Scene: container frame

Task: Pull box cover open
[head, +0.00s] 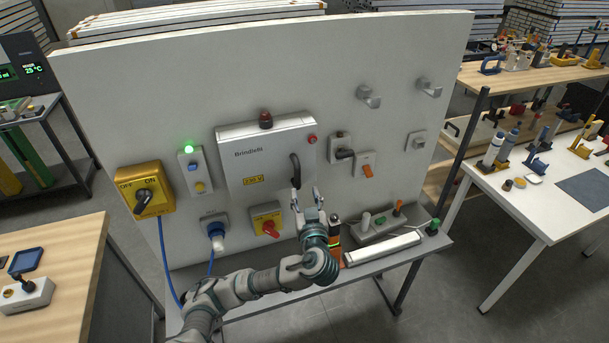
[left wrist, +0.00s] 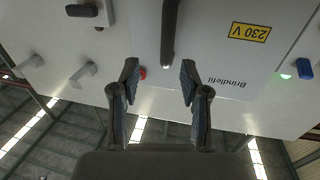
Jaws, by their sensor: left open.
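A black vertical handle (head: 295,170) stands on the cover's right side. My left gripper (head: 306,194) is open and empty in front of the panel, near the lower end of the handle. In the left wrist view, which is upside down, the handle (left wrist: 169,30) reaches toward the gap between the open fingers (left wrist: 159,72). I see no contact between them. My right gripper is not in view.
A yellow ON/OFF switch (head: 145,190) and a green-lit button box (head: 195,172) are left of the cabinet. A yellow box with a red knob (head: 267,220) sits below it. Switches and hooks are to the right. A narrow shelf (head: 300,290) holds several parts beneath.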

